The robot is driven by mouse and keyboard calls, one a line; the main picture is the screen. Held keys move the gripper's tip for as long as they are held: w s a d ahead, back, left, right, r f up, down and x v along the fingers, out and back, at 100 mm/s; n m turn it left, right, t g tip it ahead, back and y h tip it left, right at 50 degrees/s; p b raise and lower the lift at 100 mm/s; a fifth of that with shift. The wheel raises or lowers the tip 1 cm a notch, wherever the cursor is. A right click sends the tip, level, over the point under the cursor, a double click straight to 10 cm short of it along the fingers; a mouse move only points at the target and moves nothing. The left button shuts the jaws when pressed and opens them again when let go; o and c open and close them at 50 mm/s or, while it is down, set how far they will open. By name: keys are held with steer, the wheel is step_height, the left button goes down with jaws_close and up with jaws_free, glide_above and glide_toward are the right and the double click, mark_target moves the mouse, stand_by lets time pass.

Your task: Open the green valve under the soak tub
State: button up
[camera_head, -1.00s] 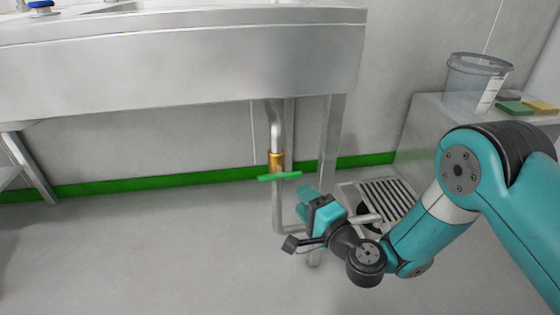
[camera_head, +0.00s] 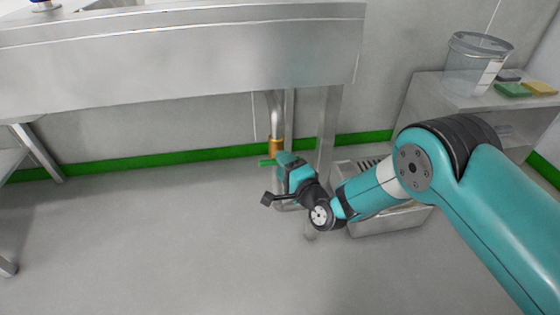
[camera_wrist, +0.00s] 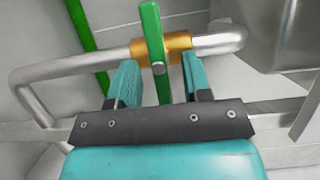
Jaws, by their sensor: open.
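The green valve handle (camera_wrist: 153,45) is a flat lever on a brass valve body (camera_wrist: 178,44), set in a bent steel pipe (camera_wrist: 65,68). In the wrist view my gripper (camera_wrist: 160,82) is open, with one teal finger on each side of the lever's lower end. I cannot tell whether either finger touches it. In the head view the brass body (camera_head: 276,147) hangs on the pipe under the steel soak tub (camera_head: 180,55). Only the left end of the green handle (camera_head: 267,162) shows there; my gripper (camera_head: 284,160) hides the rest.
A tub leg (camera_head: 327,130) stands just right of the valve, close to my arm. A steel floor box with a slatted top (camera_head: 385,222) is behind my forearm. A clear bucket (camera_head: 470,75) stands on a shelf at right.

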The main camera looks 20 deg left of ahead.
steer(key=shift+x, duration=1.05)
steer(key=shift+c, duration=0.4)
jaws_close()
